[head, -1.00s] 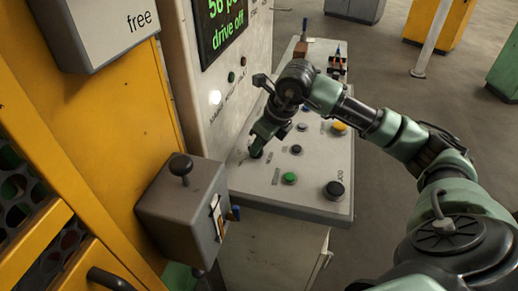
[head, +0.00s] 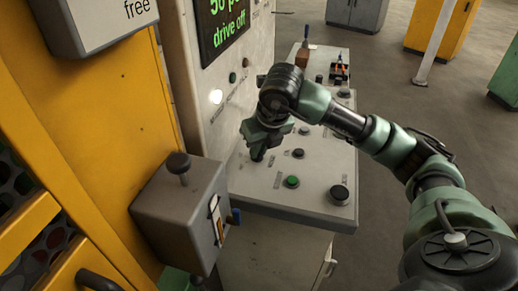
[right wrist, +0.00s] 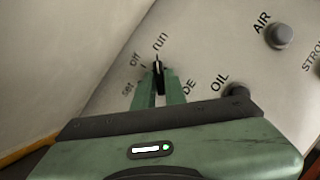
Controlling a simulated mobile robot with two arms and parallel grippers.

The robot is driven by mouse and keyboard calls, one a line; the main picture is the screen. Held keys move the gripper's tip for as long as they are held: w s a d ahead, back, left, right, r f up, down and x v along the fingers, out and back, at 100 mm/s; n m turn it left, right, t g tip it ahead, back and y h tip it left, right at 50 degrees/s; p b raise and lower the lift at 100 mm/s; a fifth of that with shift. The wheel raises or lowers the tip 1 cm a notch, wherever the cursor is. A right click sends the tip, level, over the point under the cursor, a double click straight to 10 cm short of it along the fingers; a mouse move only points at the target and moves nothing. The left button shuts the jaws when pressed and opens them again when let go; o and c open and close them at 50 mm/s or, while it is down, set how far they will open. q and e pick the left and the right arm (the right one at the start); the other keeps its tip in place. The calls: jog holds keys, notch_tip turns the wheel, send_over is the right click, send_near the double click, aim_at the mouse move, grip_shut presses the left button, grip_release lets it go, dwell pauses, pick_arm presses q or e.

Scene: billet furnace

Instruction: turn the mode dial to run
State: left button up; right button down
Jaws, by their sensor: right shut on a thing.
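The mode dial (right wrist: 158,72) is a small dark knob with a light pointer line, on the sloping grey desk. In the right wrist view the labels "set", "off" and "run" lie around it. Its pointer is directed up the picture, toward "run" and away from "off" and "set". My right gripper (right wrist: 158,88) is shut on the dial, one green finger on each side. In the head view the right gripper (head: 257,154) reaches down onto the desk's left part and hides the dial. My left gripper is not in view.
The control desk (head: 262,190) also carries a green button (head: 291,182) and a black button (head: 339,193). A grey box with a lever (head: 180,205) stands at the near left, beside the yellow housing (head: 105,100).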

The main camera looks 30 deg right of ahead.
jog(key=shift+w+r, duration=0.1)
jog(key=c, duration=1.5)
grip_release()
jog(key=shift+o, duration=0.2)
jog(key=v, duration=0.7)
jog(key=shift+s+r+b, duration=0.25)
jog(key=shift+r+b, duration=0.1)
